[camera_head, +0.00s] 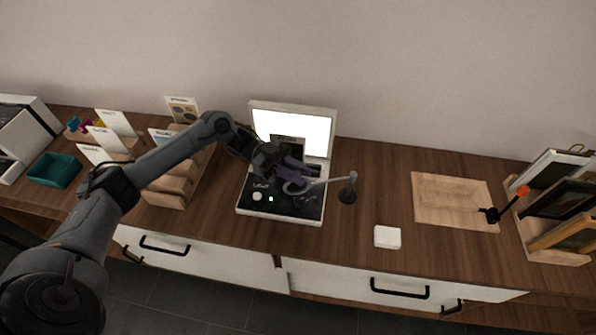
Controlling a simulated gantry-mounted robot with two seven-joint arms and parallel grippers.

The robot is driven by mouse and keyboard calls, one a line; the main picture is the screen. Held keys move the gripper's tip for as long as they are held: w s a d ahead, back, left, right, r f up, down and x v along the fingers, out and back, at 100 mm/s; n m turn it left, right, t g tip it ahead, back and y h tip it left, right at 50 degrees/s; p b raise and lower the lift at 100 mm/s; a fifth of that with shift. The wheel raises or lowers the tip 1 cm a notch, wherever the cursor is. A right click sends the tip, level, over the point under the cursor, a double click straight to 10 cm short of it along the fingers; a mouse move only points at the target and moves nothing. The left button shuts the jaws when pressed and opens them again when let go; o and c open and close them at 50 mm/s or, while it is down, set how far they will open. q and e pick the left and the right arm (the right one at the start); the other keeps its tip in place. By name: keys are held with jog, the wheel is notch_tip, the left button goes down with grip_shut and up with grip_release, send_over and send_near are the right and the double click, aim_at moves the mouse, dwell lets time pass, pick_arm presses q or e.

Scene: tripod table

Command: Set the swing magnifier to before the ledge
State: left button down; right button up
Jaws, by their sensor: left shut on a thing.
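The swing magnifier has a dark round foot with a short post (348,190) on the table, just right of the light box. Its pale arm reaches left over the box's black base to a round lens (298,188). My left gripper (294,176), with purple fingers, is shut at the lens end of the magnifier; the exact contact is partly hidden. The light box (318,130) has a bright upright panel and a black base with a round white knob. The ledge is not clearly distinguishable. My right gripper is not in view.
A white block (387,237) lies near the front edge. A wooden tray (437,176) and a rack of frames (562,212) are at the right, with an orange-tipped black tool (507,204) between. Wooden card racks (172,185) and a teal bin (54,170) stand left.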

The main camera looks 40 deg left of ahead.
pick_arm(q)
jog(key=shift+d, duration=0.1)
jog(key=c, duration=1.1)
grip_release()
jog(key=shift+a, duration=0.3)
jog(key=shift+s+a+b, duration=0.3)
jog(key=shift+a+b, duration=0.6)
jog(key=shift+a, duration=0.8)
jog(key=shift+s+a+b, duration=0.3)
jog(key=shift+a+b, duration=0.6)
jog(key=shift+a, duration=0.75)
jog(key=shift+s+a+b, duration=0.3)
jog(key=shift+a+b, duration=0.6)
jog(key=shift+a, duration=0.8)
